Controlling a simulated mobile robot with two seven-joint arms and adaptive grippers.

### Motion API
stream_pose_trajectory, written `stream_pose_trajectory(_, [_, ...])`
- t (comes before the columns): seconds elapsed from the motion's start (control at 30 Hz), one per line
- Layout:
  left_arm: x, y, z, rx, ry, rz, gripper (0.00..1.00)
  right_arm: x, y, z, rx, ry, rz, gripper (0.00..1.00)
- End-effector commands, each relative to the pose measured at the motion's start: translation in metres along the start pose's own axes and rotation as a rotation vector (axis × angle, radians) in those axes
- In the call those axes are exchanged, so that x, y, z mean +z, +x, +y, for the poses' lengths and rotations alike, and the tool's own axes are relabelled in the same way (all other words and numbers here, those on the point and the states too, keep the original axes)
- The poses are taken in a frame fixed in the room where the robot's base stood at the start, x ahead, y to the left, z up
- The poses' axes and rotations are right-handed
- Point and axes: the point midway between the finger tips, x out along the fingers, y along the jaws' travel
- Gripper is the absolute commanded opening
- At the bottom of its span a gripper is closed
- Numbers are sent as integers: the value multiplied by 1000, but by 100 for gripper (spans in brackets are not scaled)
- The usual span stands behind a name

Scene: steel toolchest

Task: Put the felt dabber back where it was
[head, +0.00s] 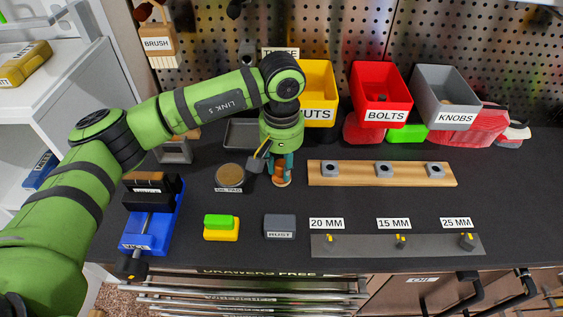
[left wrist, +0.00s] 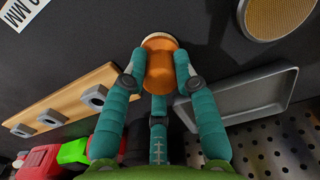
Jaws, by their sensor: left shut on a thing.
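My left gripper (head: 281,174) is shut on the felt dabber (head: 282,183), an orange-brown round piece held between teal fingers. In the left wrist view the dabber (left wrist: 160,65) sits between the fingertips of the left gripper (left wrist: 160,78), with a pale rim at its far end. It is over the black bench top, right of the round tan oil pad (head: 229,176) and left of the wooden strip. I cannot tell whether its end touches the bench. The pad also shows in the left wrist view (left wrist: 278,14). My right gripper is not in view.
A grey tray (left wrist: 242,98) lies close behind the gripper. A wooden strip (head: 345,174) with grey nuts is at right. A blue vise (head: 146,231), a green-and-yellow block (head: 221,227) and a grey rust block (head: 280,226) stand in front. Red bolts bin (head: 382,97) stands behind.

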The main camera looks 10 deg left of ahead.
Motion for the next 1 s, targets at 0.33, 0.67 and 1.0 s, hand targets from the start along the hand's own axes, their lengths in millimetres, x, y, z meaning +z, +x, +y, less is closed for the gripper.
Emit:
stream_pose_trajectory(0.33, [0,2,0,-1,0,0,53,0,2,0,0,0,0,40])
stream_pose_trajectory(0.67, [-1,-14,1,1,0,5,53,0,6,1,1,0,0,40])
stream_pose_trajectory(1.0, [-1,-87,1,2,0,5,53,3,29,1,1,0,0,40])
